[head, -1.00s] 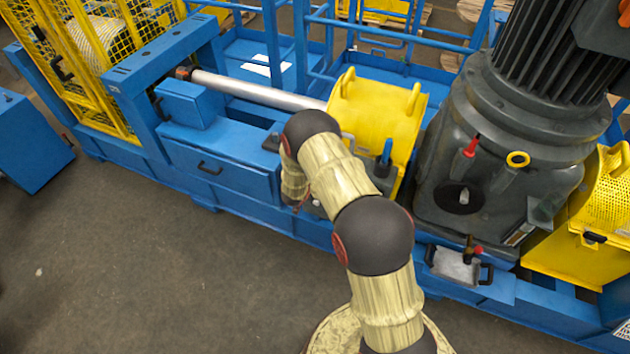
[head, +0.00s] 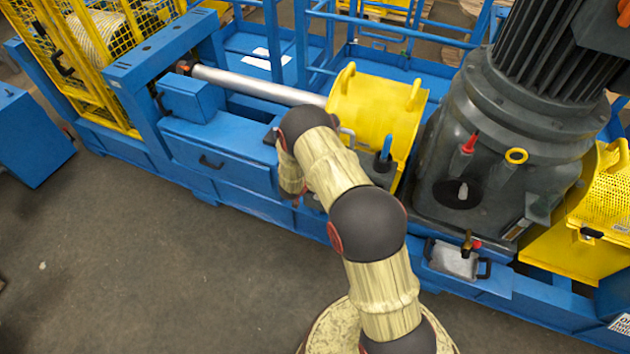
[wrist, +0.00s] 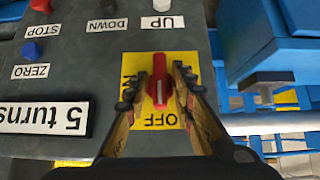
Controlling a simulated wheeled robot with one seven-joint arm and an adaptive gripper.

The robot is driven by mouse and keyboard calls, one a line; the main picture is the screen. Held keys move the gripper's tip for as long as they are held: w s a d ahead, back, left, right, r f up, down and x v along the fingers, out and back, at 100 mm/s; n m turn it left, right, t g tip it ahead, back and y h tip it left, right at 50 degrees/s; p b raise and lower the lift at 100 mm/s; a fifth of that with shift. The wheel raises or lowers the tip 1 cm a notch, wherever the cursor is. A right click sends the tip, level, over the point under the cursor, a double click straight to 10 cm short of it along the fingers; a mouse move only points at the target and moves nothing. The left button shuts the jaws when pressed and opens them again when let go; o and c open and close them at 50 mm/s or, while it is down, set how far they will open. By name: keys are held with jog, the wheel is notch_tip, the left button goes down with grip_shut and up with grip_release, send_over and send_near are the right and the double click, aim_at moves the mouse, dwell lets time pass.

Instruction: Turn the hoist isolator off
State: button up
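The hoist isolator is a red bar knob (wrist: 158,82) on a yellow plate (wrist: 158,62) in the wrist view. The knob's long side runs up and down the picture, and a pale line on its lower half points toward the upside-down word OFF. Another word at the plate's left is partly hidden by a finger. My gripper (wrist: 158,90) has one finger on each side of the knob, with yellow showing between knob and fingers, so it is open around the knob. In the head view my arm hides the gripper and the isolator.
The grey panel (wrist: 60,70) also carries red STOP, dark DOWN, white UP (wrist: 163,5) and blue ZERO (wrist: 31,50) buttons, and a "5 turns" label (wrist: 42,117). A blue frame (wrist: 270,40) stands close to the right. Floor (head: 150,270) in front of the machine is clear.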

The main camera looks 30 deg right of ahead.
jog(key=shift+o, duration=0.5)
jog(key=shift+a+r, duration=0.1)
jog(key=v, duration=1.1)
jog(key=shift+s+a+r, duration=0.2)
jog(key=shift+r, duration=0.05)
jog(key=shift+a+f, duration=0.1)
